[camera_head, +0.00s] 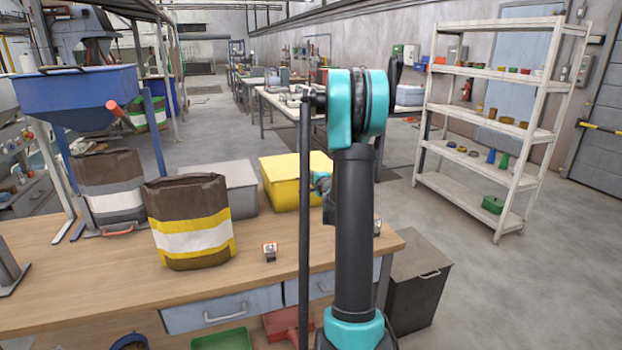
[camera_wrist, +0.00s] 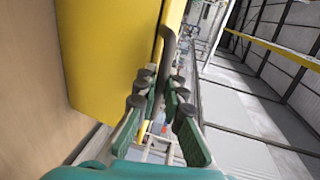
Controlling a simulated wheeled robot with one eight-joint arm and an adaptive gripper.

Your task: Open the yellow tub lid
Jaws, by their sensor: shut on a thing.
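The yellow tub (camera_head: 284,191) stands on the workbench, partly behind my arm, with its yellow lid (camera_head: 296,163) looking shut in the head view. In the wrist view the tub's side (camera_wrist: 105,50) fills the upper left, with the lid's edge (camera_wrist: 176,14) along its right. A dark grey handle (camera_wrist: 167,46) runs along that edge down between my fingers. My gripper (camera_wrist: 164,92) is shut on this handle, close beside the tub. In the head view my gripper is mostly hidden behind my arm.
A grey tub (camera_head: 237,184) stands just left of the yellow one.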

